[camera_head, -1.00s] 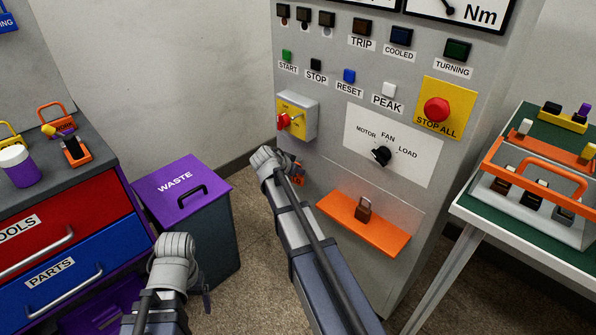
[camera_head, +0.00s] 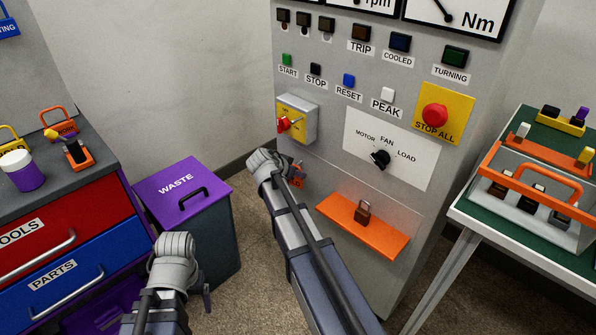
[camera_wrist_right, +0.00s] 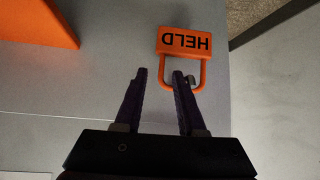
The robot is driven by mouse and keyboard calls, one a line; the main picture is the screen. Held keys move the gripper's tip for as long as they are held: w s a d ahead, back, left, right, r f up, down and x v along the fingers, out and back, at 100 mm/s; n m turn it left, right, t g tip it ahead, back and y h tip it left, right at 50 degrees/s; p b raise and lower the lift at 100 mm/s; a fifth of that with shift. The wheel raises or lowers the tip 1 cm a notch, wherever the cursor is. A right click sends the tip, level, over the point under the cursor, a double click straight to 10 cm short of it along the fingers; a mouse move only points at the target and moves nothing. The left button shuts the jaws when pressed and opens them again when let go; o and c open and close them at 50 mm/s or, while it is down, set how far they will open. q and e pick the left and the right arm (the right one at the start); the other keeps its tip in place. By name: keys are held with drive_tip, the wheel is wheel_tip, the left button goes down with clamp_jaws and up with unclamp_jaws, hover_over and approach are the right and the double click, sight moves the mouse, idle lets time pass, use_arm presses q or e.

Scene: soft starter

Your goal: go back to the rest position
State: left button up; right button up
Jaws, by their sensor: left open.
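My left gripper (camera_head: 207,297) is at the lower left, in front of the waste bin. Its jaws are open but mostly hidden behind the wrist. My right arm reaches up to the grey control cabinet (camera_head: 430,215). Its gripper (camera_head: 299,170) is largely hidden there by the wrist. In the right wrist view the right gripper (camera_wrist_right: 159,77) has its two dark fingers apart with nothing clamped. An orange HELD padlock (camera_wrist_right: 184,42) hangs on the cabinet just beyond the fingertips. Its shackle overlaps the right finger in that view; I cannot tell whether they touch.
A purple-lidded waste bin (camera_head: 180,190) and a drawer cabinet (camera_head: 55,235) stand at left. A table (camera_head: 465,208) with an orange-handled carrier (camera_head: 535,172) stands at right.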

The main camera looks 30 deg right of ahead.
drive_tip(key=p+v, duration=0.3)
drive_tip(key=v, duration=0.2)
drive_tip(key=shift+s+a+r, duration=0.15)
drive_tip(key=shift+a+r, duration=0.1)
drive_tip(key=shift+a, duration=0.05)
drive_tip(key=s+a+r+n+g+y+p, duration=0.2)
drive_tip(key=s+a+r+n+p, duration=0.5)
drive_tip(key=s+a+p, duration=0.5)
drive_tip(key=s+a+r+n+g+y+p, duration=0.3)
drive_tip(key=s+a+r+n+y+p, duration=0.1)
drive_tip(key=s+a+r+n+p, duration=0.4)
drive_tip(key=s+a+r+p, duration=0.2)
drive_tip(key=s+a+p, duration=0.2)
drive_tip(key=shift+s+a+y, duration=0.3)
drive_tip(key=shift+a+y, duration=0.1)
idle(1.0)
